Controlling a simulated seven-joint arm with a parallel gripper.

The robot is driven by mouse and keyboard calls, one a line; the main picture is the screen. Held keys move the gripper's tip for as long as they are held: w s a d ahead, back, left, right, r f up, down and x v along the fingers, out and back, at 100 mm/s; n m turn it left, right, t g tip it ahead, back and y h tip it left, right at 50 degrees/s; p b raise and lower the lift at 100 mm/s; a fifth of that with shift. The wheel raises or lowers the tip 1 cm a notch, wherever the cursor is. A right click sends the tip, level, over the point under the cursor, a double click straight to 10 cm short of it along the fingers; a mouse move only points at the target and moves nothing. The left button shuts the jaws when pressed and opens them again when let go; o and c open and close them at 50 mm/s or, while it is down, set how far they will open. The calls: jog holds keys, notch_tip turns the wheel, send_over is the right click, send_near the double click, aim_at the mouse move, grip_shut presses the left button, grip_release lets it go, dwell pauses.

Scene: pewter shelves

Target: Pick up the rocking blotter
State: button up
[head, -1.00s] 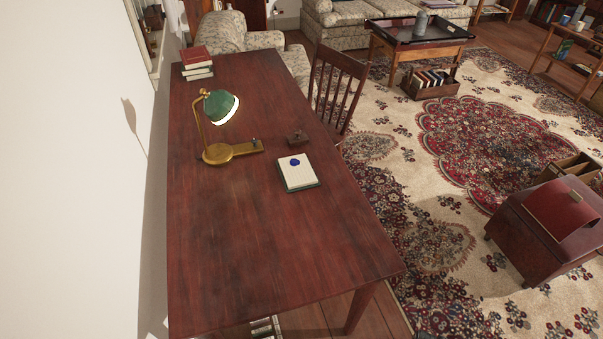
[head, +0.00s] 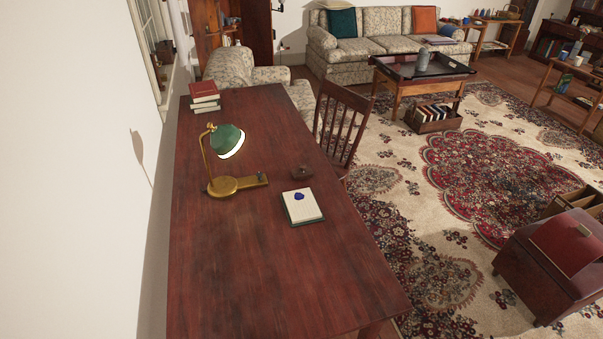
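My gripper is not in view.
Stacked books (head: 204,95) stand at the desk's far left corner. A wooden chair (head: 342,122) is at the desk's right side. A white wall (head: 95,190) runs along the left. The near part of the desk is clear. A red-brown ottoman (head: 545,262) stands on the patterned rug (head: 395,240).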

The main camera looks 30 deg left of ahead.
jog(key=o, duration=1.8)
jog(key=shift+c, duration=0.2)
